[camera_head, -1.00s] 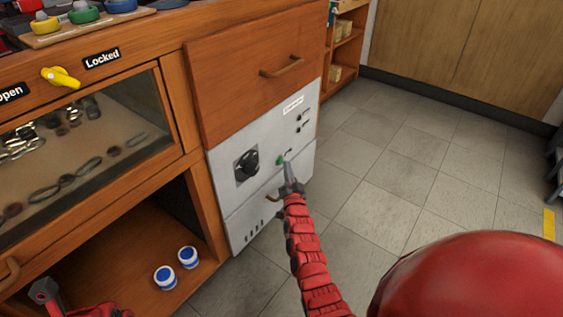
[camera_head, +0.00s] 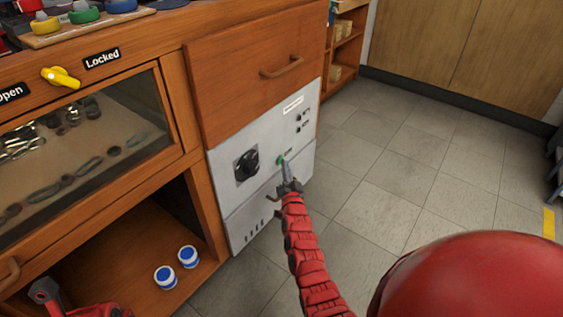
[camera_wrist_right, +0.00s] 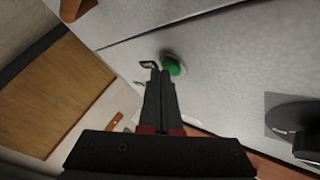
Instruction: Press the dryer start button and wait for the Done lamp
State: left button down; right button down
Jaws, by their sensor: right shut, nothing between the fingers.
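The dryer is a pale grey panel (camera_head: 233,195) set under a wooden drawer. Its green start button (camera_head: 280,160) also shows in the right wrist view (camera_wrist_right: 172,66). My right gripper (camera_head: 285,164) is shut and empty, with its fingertips right beside the green button; I cannot tell whether they touch it. In the right wrist view the closed fingers (camera_wrist_right: 155,72) end just next to the button. Two small dark lamps (camera_head: 299,122) sit at the panel's upper right, and neither looks lit. My left gripper (camera_head: 44,291) is at the lower left; its jaws are unclear.
A black knob (camera_head: 246,164) is left of the button. The wooden drawer (camera_head: 262,72) with a handle is above. A glass-fronted case (camera_head: 90,150) and a yellow latch (camera_head: 61,77) are at left. Two blue-white jars (camera_head: 188,257) stand on the low shelf.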

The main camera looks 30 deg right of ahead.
jog(key=shift+w, duration=0.1)
dwell(0.3)
jog(key=shift+s+d, duration=0.25)
jog(key=shift+s, duration=0.55)
jog(key=s, duration=0.1)
jog(key=s+d, duration=0.1)
jog(key=s, duration=0.1)
jog(key=s+d, duration=0.1)
jog(key=shift+s, duration=0.3)
jog(key=shift+a, duration=0.1)
dwell(0.7)
